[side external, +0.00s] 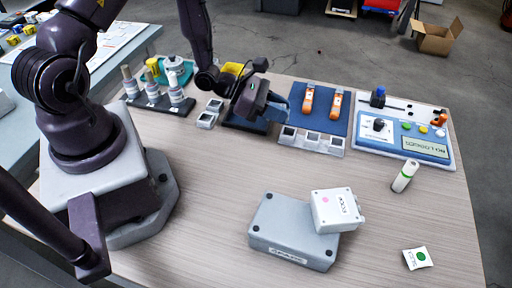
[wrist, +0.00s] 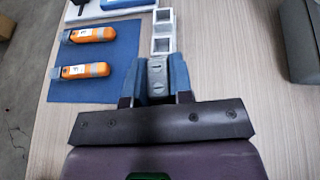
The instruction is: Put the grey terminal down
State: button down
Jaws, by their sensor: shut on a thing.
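My gripper (wrist: 158,78) is shut on the grey terminal (wrist: 156,72), a small grey block with two slots, held between its blue fingers. In the side external view my gripper (side external: 276,108) is over the table by the left end of a row of white square holders (side external: 311,143). The terminal cannot be made out there. In the wrist view two holders (wrist: 163,29) show just beyond the terminal; anything under the terminal is hidden. I cannot tell whether the terminal touches anything below.
A blue mat (side external: 324,121) with two orange tools lies beside the holders. A panel (side external: 402,138) with knob and buttons is at right. The middle table is clear.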

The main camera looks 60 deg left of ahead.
send_over(255, 149)
jog(key=m+g, duration=0.1)
jog(key=shift+h, duration=0.5)
jog(key=shift+f, duration=3.55)
jog(key=c, duration=1)
grip_release()
jog(key=shift+f, duration=0.15)
